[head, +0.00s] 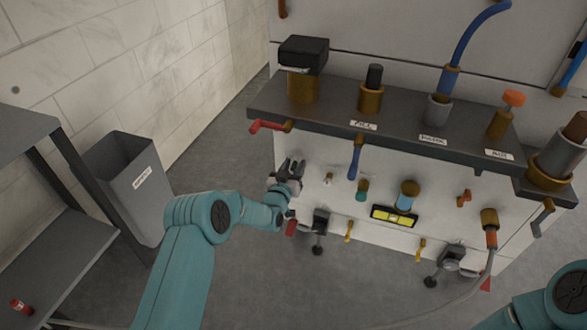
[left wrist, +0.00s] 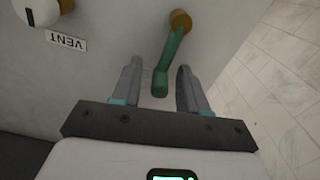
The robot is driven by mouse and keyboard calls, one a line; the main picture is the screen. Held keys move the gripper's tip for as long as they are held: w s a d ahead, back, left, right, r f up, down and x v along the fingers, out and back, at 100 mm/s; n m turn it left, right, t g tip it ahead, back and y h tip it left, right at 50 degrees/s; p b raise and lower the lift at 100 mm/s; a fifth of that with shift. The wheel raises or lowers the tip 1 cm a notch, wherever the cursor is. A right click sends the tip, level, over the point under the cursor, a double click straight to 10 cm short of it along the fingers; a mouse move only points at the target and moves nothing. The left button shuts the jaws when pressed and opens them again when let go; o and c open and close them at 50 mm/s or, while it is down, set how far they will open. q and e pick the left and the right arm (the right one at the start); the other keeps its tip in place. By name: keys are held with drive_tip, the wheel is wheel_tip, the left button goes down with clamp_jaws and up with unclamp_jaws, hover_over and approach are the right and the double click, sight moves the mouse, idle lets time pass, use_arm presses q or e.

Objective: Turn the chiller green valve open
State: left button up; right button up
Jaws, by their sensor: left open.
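The green valve handle (left wrist: 172,62) hangs from a brass stem (left wrist: 180,20) on the pale panel in the left wrist view. It slants down and slightly left. My left gripper (left wrist: 158,66) is open, with one finger on each side of the handle's lower end. I cannot tell whether either finger touches it. In the head view my left gripper (head: 291,168) is at the left end of the machine's front, and the green handle is hidden there. My right gripper is out of view; only part of that arm shows at the lower right.
A VENT label (left wrist: 66,41) and a white-faced knob (left wrist: 38,11) are beside the handle. In the head view a red lever (head: 266,126) and a dark shelf (head: 400,125) are above my gripper. A grey bin (head: 130,185) stands left. A blue lever (head: 354,160) is to the right.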

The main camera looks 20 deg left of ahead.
use_arm(q)
clamp_jaws()
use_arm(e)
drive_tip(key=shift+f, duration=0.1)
use_arm(q)
drive_tip(key=n+b, duration=0.1)
drive_tip(key=a+n+b, duration=0.1)
drive_tip(key=shift+f+b, duration=0.25)
drive_tip(key=shift+b, duration=0.05)
drive_tip(key=a+f+n+b, duration=0.4)
drive_tip(key=n+b, duration=0.3)
drive_tip(key=n, duration=0.8)
drive_tip(key=shift+a+f+n, duration=0.15)
drive_tip(key=shift+f+n, duration=0.25)
drive_tip(key=shift+f, duration=0.1)
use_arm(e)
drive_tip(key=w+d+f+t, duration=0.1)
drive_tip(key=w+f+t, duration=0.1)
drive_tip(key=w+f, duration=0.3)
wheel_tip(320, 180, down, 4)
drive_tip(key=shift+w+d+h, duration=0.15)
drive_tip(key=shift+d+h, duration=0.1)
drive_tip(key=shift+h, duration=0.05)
use_arm(q)
drive_tip(key=shift+w, duration=0.1)
